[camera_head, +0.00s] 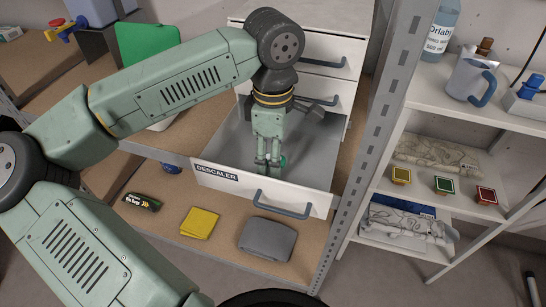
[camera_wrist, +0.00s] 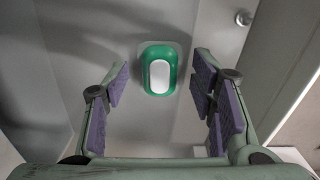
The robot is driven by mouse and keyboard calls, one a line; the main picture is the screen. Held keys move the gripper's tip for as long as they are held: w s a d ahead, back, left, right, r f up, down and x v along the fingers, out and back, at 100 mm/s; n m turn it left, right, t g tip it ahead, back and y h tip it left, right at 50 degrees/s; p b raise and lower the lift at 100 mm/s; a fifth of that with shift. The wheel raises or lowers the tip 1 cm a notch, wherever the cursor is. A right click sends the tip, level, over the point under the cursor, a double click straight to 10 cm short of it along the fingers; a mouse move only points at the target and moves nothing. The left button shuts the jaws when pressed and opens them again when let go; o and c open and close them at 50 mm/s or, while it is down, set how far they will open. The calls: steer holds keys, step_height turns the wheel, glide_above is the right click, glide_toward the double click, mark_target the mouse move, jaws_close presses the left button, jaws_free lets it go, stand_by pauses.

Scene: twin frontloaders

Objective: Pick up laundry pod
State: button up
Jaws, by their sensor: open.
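The laundry pod (camera_wrist: 159,68) is a small green rounded piece with a white centre. It lies on the grey floor of the open drawer (camera_wrist: 60,120). In the head view a bit of the green pod (camera_head: 282,160) shows beside my fingertips. My gripper (camera_head: 270,160) points down into the drawer labelled DESCALER (camera_head: 262,186). In the wrist view my gripper (camera_wrist: 160,95) is open, with purple pads on both sides. The pod lies between the two fingers in the picture, towards their tips, and touches neither pad there.
The drawer's front panel and side walls surround my gripper. Closed drawers (camera_head: 335,55) are above it, and a metal shelf post (camera_head: 385,120) stands to the right. Below lie a yellow cloth (camera_head: 199,223), a grey cloth (camera_head: 267,239) and a battery-like cylinder (camera_head: 142,201).

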steer(key=shift+c, duration=0.5)
steer(key=c, duration=0.9)
steer(key=shift+o, duration=0.2)
